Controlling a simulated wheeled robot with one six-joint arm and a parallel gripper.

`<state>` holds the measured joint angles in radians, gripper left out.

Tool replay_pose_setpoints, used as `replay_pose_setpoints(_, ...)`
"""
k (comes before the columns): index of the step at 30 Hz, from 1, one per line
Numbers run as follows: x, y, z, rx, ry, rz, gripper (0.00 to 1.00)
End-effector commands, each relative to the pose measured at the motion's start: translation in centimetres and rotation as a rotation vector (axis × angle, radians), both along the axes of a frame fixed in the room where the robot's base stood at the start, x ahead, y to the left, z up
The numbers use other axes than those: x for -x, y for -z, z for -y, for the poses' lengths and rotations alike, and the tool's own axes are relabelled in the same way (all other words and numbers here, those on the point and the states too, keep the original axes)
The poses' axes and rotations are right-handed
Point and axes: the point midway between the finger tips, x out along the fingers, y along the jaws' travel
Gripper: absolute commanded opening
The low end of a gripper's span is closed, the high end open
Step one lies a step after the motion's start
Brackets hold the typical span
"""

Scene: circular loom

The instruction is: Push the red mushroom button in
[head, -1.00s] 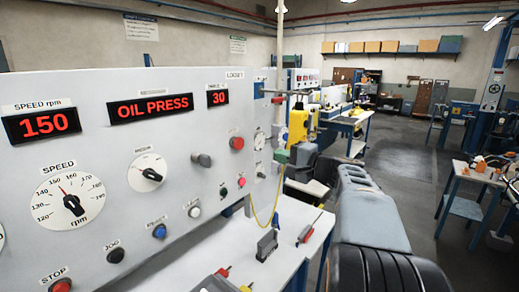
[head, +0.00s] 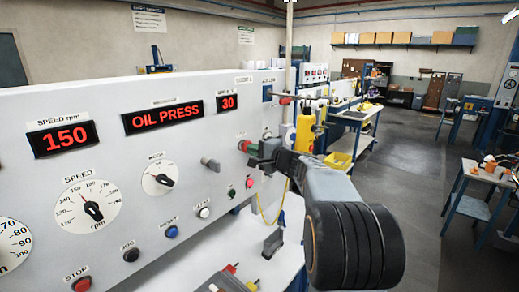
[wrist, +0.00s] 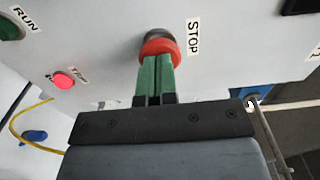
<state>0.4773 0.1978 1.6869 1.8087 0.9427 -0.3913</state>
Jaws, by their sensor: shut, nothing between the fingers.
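The red mushroom button (head: 243,145) sits on the pale panel's right part. It shows in the wrist view as a red round head (wrist: 157,44) with a dark upper part, beside a STOP label. My gripper (head: 252,147) is at the button, its shut green fingers (wrist: 157,63) empty. The fingertips overlap the head's lower edge in the wrist view and seem to touch it. Part of the head is hidden behind them. I cannot tell how far in the button is.
A lit red button (wrist: 64,79) and a green RUN button (wrist: 10,27) are nearby on the panel. A second red STOP button (head: 82,284) is at the lower left. A grey knob (head: 210,164) lies left of my gripper. A yellow cable (head: 271,214) hangs below.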

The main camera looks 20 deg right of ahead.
Motion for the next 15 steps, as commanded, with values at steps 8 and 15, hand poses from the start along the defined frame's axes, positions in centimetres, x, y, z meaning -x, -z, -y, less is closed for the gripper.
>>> replay_pose_setpoints(8, -0.15, 0.02, -0.08, 0.0, 0.0, 0.0, 0.0)
replay_pose_setpoints(15, -0.68, 0.34, -0.36, 0.001, -0.003, 0.002, 0.0)
